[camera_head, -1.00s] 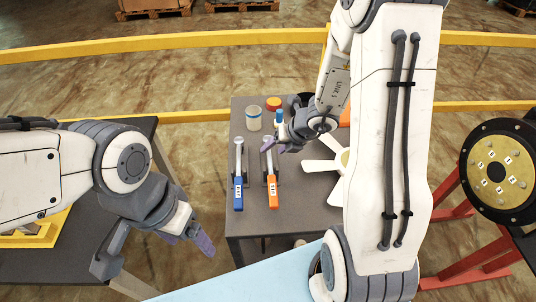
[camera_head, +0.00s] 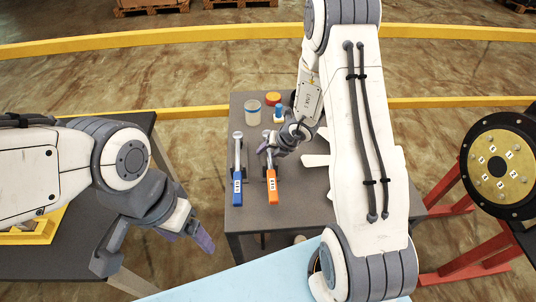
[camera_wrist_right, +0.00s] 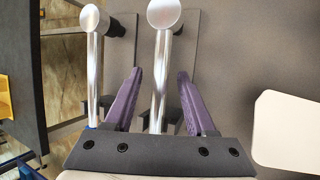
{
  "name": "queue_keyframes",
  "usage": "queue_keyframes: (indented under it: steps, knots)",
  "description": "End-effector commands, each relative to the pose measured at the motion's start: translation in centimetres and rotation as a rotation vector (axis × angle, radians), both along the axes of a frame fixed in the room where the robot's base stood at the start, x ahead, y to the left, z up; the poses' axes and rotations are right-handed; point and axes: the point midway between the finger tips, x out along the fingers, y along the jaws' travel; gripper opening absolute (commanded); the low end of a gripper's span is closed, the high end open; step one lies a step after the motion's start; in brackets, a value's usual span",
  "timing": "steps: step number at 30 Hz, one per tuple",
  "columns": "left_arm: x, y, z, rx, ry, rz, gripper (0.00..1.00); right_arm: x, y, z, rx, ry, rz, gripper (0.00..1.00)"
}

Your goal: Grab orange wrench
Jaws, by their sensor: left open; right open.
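The orange wrench (camera_head: 271,186) lies on the grey table, handle toward me and metal shaft pointing away. My right gripper (camera_head: 267,149) is open at the shaft, near its head end. In the right wrist view, the wrench's silver shaft (camera_wrist_right: 160,80) runs between the two purple fingers of the gripper (camera_wrist_right: 160,88), with a gap on both sides. The orange handle is hidden there. The blue wrench (camera_head: 237,185) lies parallel on the left; a second silver shaft (camera_wrist_right: 94,70) stands left of the fingers. My left gripper (camera_head: 188,237) is open and empty, away from the wrenches.
The grey table (camera_head: 250,218) also holds a jar with a blue band (camera_head: 253,114), an orange-lidded item (camera_head: 273,99) and a small blue-and-white bottle (camera_head: 279,113). A white fan (camera_head: 316,160) is partly hidden by my right arm. A yellow rail (camera_head: 190,115) runs behind.

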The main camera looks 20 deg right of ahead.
Motion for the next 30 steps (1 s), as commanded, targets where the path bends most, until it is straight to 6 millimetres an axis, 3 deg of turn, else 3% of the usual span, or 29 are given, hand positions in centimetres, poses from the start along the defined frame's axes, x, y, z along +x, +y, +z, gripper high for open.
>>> queue_keyframes:
  steps: [5, 6, 10, 11, 30]
  knots:
    - [0.0, 0.0, 0.0, 0.0, 0.0, 0.0, 0.79, 0.03, 0.02, -0.06, 0.0, 0.0, 0.0, 0.56]
    - [0.0, 0.0, 0.0, 0.0, 0.0, 0.0, 0.79, 0.03, 0.01, -0.05, 0.0, 0.0, 0.0, 0.52]
    - [0.0, 0.0, 0.0, 0.0, 0.0, 0.0, 0.79, 0.02, 0.02, -0.04, 0.0, 0.0, 0.0, 0.02]
    - [0.0, 0.0, 0.0, 0.0, 0.0, 0.0, 0.79, 0.02, 0.02, -0.04, 0.0, 0.0, 0.0, 0.0]
    - [0.0, 0.0, 0.0, 0.0, 0.0, 0.0, 0.79, 0.02, 0.03, -0.01, 0.001, 0.0, 0.0, 0.0]
